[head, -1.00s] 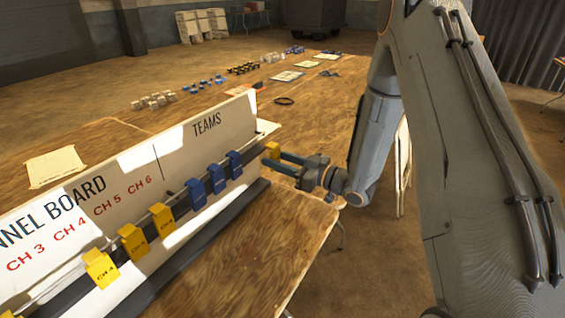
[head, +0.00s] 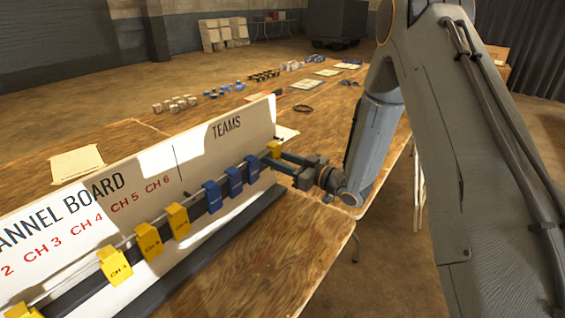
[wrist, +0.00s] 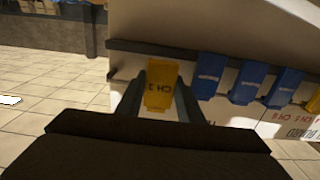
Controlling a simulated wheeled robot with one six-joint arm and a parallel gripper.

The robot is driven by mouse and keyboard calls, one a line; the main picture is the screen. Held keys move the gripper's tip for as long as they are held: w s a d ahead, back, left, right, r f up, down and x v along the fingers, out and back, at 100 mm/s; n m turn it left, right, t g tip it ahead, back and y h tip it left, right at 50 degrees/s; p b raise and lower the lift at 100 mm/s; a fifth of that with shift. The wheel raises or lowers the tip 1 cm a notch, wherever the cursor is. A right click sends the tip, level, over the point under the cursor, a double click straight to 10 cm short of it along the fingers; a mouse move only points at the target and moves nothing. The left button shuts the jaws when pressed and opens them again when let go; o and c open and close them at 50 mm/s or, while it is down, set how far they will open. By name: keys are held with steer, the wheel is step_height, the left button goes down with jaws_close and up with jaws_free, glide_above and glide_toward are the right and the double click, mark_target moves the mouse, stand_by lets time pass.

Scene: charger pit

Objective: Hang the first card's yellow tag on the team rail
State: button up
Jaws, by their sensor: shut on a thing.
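My gripper (head: 280,157) is shut on a yellow tag (head: 274,148) at the right end of the channel board (head: 150,180). In the wrist view the same tag (wrist: 161,86) sits between the two fingers, its "CH" lettering upside down and the number unclear. The dark team rail (wrist: 152,49) runs just behind and above it in that view; I cannot tell whether the tag touches it. Several blue tags (head: 233,181) hang in a row under the word TEAMS, left of my gripper in the head view. The held tag is beyond the last blue one, with a small gap between.
Several yellow tags (head: 148,240) hang further left on the board's rail. A dark base ledge (head: 225,235) runs along the board's foot. The wooden table (head: 290,245) is bare in front. Papers, blocks and small parts lie on the table behind the board.

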steer(key=shift+w+a+f+b, duration=0.65)
steer(key=shift+w+a, duration=0.15)
steer(key=shift+a, duration=0.2)
steer(key=o, duration=1)
steer(key=shift+o, duration=0.2)
steer(key=shift+d, duration=0.1)
